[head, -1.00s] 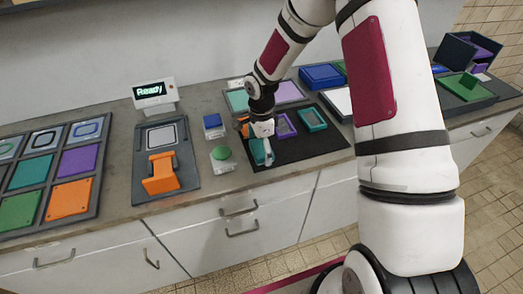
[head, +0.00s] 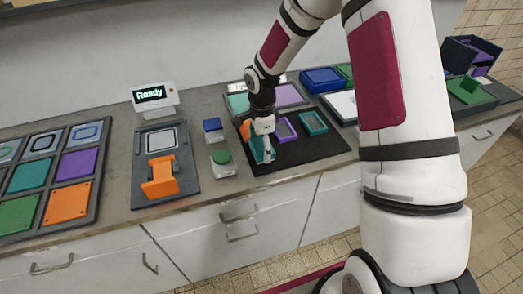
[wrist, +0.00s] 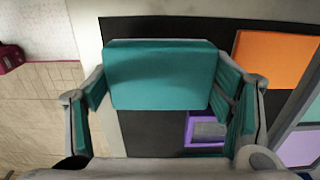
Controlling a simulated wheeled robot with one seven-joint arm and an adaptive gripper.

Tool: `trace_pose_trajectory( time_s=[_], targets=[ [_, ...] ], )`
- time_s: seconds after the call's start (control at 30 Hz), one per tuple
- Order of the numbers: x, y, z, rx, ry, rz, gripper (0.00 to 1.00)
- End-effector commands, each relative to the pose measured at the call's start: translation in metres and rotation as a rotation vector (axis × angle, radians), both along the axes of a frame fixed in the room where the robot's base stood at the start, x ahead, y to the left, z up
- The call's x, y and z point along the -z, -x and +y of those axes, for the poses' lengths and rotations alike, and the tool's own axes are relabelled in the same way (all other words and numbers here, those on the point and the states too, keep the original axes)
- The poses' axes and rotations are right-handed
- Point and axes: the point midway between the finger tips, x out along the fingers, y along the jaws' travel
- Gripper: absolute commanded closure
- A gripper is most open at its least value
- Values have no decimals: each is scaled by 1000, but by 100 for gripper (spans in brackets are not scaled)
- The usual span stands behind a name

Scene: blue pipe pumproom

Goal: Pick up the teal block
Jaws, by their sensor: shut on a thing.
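The teal block (wrist: 160,75) fills the upper middle of the wrist view, between the two fingers of my gripper (wrist: 163,100). Its broad flat face is turned to the wrist camera. In the head view, my gripper (head: 264,150) is low over the front left part of a black mat (head: 305,152), shut on the teal block (head: 257,152). The fingers hide part of the block there. I cannot tell whether the block still touches the mat.
On the mat, a purple frame (head: 286,130) and a teal frame (head: 313,123) lie to the right; an orange piece (wrist: 270,55) is close by. A green button (head: 221,157) and a blue button (head: 213,125) stand left. A "Ready" display (head: 150,94) is further left.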

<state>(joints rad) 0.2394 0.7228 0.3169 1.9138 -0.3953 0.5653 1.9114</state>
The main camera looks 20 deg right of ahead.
Motion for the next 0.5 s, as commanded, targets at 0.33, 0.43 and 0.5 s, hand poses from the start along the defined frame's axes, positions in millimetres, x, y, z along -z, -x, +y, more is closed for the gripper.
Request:
trace_pose_trajectory(
  time_s=[0.33, 0.43, 0.5],
  targets=[
    [-16, 67, -15, 1, 1, 1, 56],
    [-18, 93, -21, 1, 1, 2, 56],
    [-20, 109, -24, 2, 1, 1, 56]
  ],
)
